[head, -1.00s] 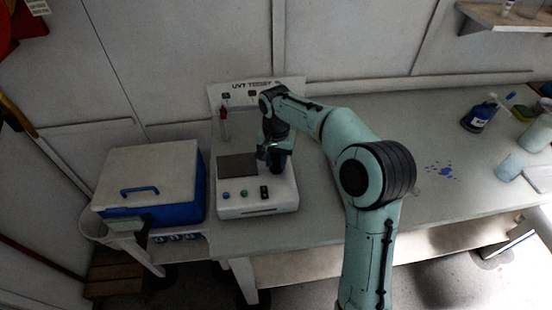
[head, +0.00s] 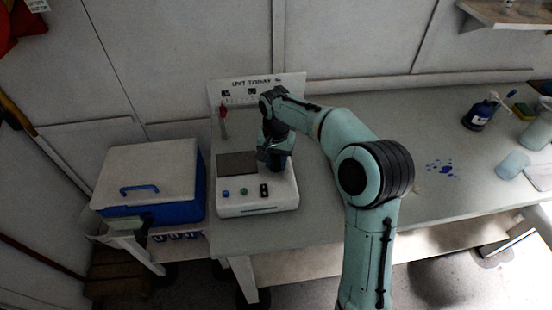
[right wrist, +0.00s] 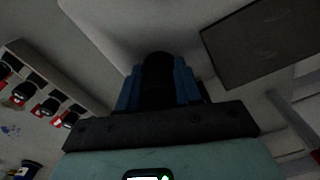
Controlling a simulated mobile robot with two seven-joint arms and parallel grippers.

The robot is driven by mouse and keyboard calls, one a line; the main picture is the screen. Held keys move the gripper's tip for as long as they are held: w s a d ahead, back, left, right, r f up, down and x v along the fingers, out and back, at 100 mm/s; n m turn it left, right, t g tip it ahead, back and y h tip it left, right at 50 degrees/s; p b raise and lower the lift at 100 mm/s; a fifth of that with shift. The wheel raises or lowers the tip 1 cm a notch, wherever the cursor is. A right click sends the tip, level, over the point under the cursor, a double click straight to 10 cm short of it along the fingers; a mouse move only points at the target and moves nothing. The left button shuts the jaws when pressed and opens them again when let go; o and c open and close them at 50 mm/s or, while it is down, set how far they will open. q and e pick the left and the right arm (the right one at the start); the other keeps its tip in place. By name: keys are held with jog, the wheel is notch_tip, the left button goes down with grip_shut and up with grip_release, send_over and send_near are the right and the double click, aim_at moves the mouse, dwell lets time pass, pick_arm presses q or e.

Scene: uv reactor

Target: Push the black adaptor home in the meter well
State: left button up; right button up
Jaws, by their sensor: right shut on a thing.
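The white meter (head: 257,200) stands on the bench, with a dark square panel (head: 237,164) and small buttons on its top. My right gripper (head: 276,166) is over the right part of the meter's top, pointing down. In the right wrist view its blue fingers (right wrist: 183,82) are shut on the black adaptor (right wrist: 158,68), which stands between them against the pale meter body. The well is hidden under the gripper and adaptor, so I cannot tell how deep the adaptor sits. My left gripper is not in view.
A blue cool box (head: 180,211) with a white lid stands left of the meter. A board (head: 255,88) reading "UVT TODAY" is behind it. The bench right of my arm is mostly clear.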

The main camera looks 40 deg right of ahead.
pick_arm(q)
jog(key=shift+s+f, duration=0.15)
pick_arm(e)
jog(key=shift+f, duration=0.3)
jog(key=o, duration=1.1)
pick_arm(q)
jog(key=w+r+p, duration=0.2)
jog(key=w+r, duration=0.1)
pick_arm(e)
notch_tip(320, 180, up, 14)
jog(key=shift+f, duration=0.25)
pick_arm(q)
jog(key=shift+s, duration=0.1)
